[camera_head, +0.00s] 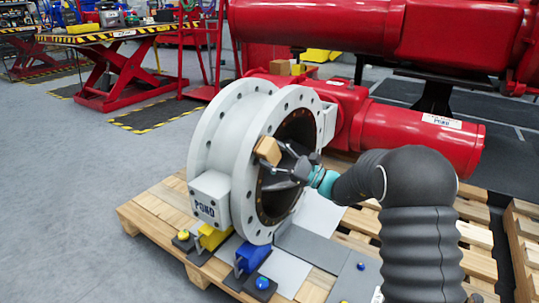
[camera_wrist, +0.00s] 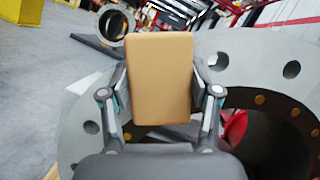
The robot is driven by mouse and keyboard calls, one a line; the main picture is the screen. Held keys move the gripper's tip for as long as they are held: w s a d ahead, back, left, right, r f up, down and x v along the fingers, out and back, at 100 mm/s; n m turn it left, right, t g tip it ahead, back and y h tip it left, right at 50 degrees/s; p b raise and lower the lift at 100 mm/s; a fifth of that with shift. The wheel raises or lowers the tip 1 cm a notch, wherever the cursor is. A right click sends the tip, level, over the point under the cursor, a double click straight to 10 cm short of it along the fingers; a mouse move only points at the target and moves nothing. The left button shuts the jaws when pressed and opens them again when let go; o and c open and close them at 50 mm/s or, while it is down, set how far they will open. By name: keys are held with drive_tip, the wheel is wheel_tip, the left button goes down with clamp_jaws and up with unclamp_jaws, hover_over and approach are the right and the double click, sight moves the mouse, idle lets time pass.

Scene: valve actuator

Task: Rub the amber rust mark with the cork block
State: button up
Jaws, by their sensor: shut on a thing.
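The tan cork block (camera_head: 268,150) is held between the fingertips of my gripper (camera_head: 277,153), in front of the upper part of the valve's pale flange face. In the wrist view the cork block (camera_wrist: 160,80) stands upright between both fingers of my gripper (camera_wrist: 160,90), which are shut on its sides. The white-grey valve body (camera_head: 205,138) stands on the pallet with its round bore facing my arm. I cannot make out the amber rust mark in either view. The block hides part of the flange, and I cannot tell whether it touches it.
Red actuator cylinders (camera_head: 420,125) lie behind and right of the valve. The wooden pallet (camera_head: 150,215) carries yellow and blue supports (camera_head: 252,257). Grey floor (camera_head: 60,200) is open at the left.

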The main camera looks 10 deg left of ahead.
drive_tip(key=shift+s+d+b, duration=0.1)
drive_tip(key=shift+s+d, duration=0.15)
drive_tip(key=shift+d, duration=0.5)
drive_tip(key=shift+s+d+b, duration=0.15)
drive_tip(key=shift+s+d, duration=0.1)
drive_tip(key=shift+d, duration=0.55)
drive_tip(key=shift+s+d+b, duration=0.1)
drive_tip(key=shift+s+d, duration=0.15)
drive_tip(key=shift+d, duration=0.5)
drive_tip(key=d, duration=0.1)
drive_tip(key=s+d, duration=0.1)
drive_tip(key=shift+d, duration=0.4)
drive_tip(key=shift+a, duration=0.1)
drive_tip(key=shift+w+a, duration=0.4)
drive_tip(key=shift+a, duration=0.7)
drive_tip(key=shift+w+a, duration=0.35)
drive_tip(key=shift+a, duration=0.7)
drive_tip(key=shift+w+a, duration=0.4)
drive_tip(key=shift+a, duration=0.7)
drive_tip(key=shift+w+a, duration=0.2)
drive_tip(key=shift+a, duration=0.3)
drive_tip(key=shift+w+a, duration=0.15)
drive_tip(key=shift+a, duration=0.35)
drive_tip(key=shift+r, duration=0.1)
